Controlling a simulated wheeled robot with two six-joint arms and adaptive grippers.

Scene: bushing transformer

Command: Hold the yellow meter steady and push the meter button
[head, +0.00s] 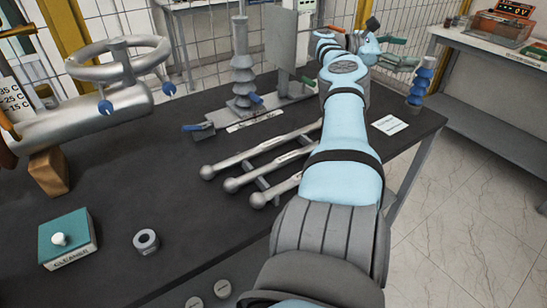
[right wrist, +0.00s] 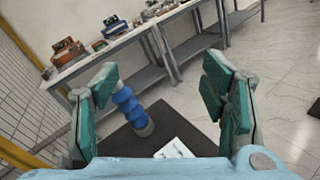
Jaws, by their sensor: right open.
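I cannot make out a clearly yellow meter or its button. An orange-red instrument with a lit red display (head: 515,9) stands on the side bench at the top right of the head view. In the right wrist view several small devices, one orange-brown (right wrist: 68,46), stand on that bench, too small to read. My right gripper (head: 404,52) is at the far right end of the dark table, with green fingers. It is open and empty in the right wrist view (right wrist: 160,82). A blue ribbed insulator (right wrist: 130,107) shows beyond its left finger. My left gripper is out of view.
The dark table (head: 110,200) holds silver rods (head: 265,165), a grey ribbed post (head: 242,65), a green cleaner box (head: 67,240) and a metal ring (head: 146,241). The blue insulator (head: 420,82) and a white card (head: 390,124) are near its right edge. Open floor separates the bench (head: 480,45).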

